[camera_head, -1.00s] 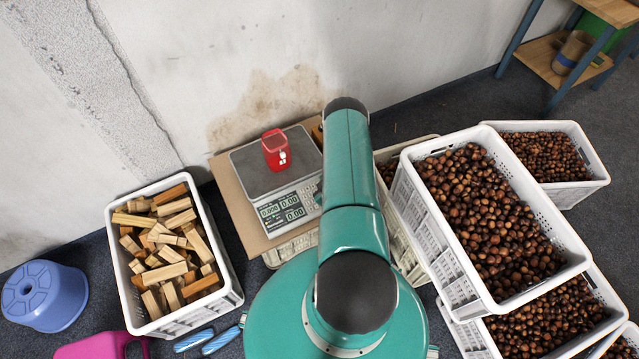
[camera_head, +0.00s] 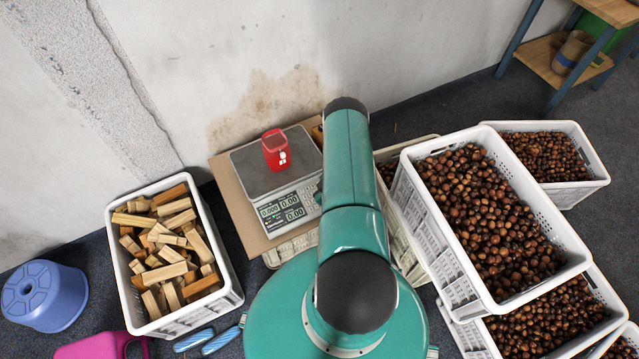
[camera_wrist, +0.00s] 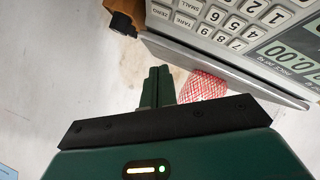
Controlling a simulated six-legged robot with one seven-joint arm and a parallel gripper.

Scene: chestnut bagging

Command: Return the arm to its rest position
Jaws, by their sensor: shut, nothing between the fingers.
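My arm, green with dark joints, rises in the middle of the head view, and its gripper is hidden there. In the wrist view my gripper (camera_wrist: 158,88) has its green fingers together with nothing between them. Beyond the fingers, the keypad side of the grey scale (camera_wrist: 225,30) shows at the upper right. A red mesh patch (camera_wrist: 203,86) shows just right of the fingers, partly hidden by the gripper body.
White crates of chestnuts (camera_head: 432,230) stand stacked to the right of my arm. A white crate of wood blocks (camera_head: 225,285) stands to the left. A blue stool (camera_head: 45,296) and a pink object (camera_head: 95,346) lie farther left. A shelf (camera_head: 545,58) is at the upper right.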

